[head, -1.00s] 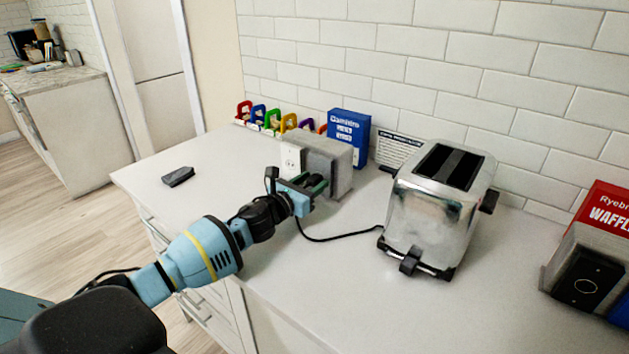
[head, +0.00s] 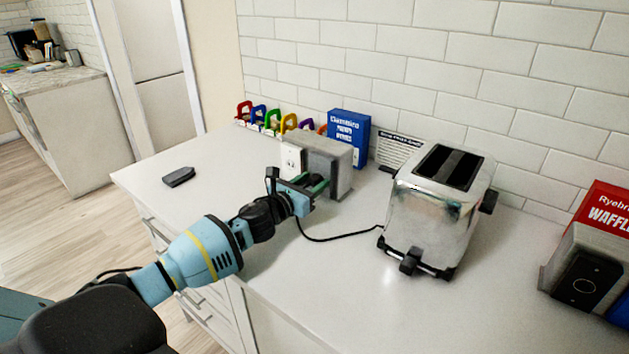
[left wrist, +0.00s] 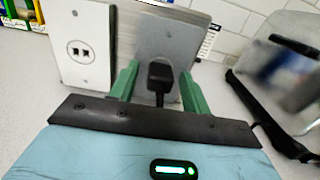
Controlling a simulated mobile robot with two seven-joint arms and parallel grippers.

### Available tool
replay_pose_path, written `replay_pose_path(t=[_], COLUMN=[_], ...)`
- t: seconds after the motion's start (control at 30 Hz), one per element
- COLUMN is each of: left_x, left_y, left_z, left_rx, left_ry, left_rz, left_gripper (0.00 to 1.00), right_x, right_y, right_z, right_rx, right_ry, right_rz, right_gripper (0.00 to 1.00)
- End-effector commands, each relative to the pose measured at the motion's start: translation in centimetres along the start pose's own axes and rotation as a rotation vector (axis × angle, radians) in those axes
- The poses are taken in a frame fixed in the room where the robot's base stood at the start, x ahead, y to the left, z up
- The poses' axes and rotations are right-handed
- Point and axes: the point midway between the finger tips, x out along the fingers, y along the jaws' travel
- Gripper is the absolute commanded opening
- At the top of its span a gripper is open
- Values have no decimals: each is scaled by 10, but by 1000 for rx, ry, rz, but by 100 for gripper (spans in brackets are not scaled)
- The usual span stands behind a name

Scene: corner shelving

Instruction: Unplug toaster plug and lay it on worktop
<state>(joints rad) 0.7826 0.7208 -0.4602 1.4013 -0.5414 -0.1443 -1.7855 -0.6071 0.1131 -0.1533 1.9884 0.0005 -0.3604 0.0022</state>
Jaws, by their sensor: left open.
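The black toaster plug (left wrist: 160,76) sits against the grey plate of a socket block (left wrist: 150,38), its cord running down toward my gripper. My left gripper (left wrist: 158,92) is open, with one green finger on each side of the plug and a gap to each. In the head view my left gripper (head: 312,187) is at the front of the grey socket block (head: 330,153) and hides the plug. The cord (head: 340,238) runs from there over the worktop (head: 330,285) to the silver toaster (head: 432,215). My right gripper is not in view.
A white outlet plate (left wrist: 85,45) is left of the plug. A blue box (head: 348,138) and several coloured clips stand behind the block. A dark small object (head: 179,177) lies at left. A red waffle box (head: 605,210) stands at right. The front worktop is clear.

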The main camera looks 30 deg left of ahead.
Motion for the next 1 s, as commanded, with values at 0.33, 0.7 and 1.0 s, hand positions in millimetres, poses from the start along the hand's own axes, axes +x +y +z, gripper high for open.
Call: replay_pose_path(t=[0.33,0.7,1.0], left_x=[0,-4,-14], left_y=[0,0,0], left_z=[0,0,0], left_rx=[0,0,1], left_ry=[0,0,0], left_rz=[0,0,0], left_gripper=[9,0,0], right_x=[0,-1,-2], right_y=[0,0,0], right_z=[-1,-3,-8], right_rx=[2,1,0], right_ry=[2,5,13], right_rz=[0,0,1], right_gripper=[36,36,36])
